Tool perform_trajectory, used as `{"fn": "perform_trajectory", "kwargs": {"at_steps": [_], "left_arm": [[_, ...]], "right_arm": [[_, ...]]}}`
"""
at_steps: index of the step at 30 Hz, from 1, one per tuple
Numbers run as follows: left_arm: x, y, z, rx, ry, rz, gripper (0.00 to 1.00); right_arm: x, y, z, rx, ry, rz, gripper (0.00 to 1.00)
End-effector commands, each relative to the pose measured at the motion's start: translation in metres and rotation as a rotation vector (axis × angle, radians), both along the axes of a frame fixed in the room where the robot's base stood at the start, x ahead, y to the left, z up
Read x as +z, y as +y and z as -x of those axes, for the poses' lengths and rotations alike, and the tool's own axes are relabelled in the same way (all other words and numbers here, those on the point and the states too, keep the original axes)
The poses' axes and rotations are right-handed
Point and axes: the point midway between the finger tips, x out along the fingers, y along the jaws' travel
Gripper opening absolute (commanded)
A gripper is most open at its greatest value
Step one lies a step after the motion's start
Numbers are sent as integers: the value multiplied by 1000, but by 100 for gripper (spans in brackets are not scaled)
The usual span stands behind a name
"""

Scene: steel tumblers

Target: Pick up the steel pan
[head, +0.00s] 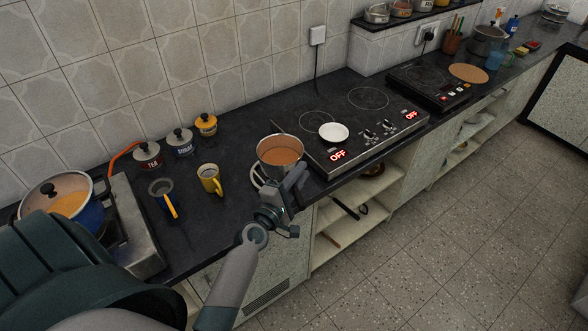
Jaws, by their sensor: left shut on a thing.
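The steel pan (273,172), a round pot with brown contents, is at the front edge of the dark counter, left of the black cooktop. My left gripper (297,174) is at the pan's front right side and is shut on it. The fingers hide part of the pan's near wall. A loop-shaped handle shows on the pan's left side. I cannot tell whether the pan's base touches the counter. My right gripper is not in view.
The cooktop (352,150) bears a small white dish (333,132). Lidded jars (180,146) line the wall. A blue lidded pot (62,197) sits on a stove at far left.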

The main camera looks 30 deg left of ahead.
Motion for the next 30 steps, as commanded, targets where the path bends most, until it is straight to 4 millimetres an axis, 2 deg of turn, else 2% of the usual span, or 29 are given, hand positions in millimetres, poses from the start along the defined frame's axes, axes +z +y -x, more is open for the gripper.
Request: {"fn": "perform_trajectory", "kwargs": {"at_steps": [1,12,30], "left_arm": [[9,-5,1,0,-3,-1,0],[30,-40,7,1,-3,-2,0],[51,-77,14,1,-4,-2,0]], "right_arm": [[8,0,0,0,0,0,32],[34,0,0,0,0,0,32],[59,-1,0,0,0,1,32]]}}
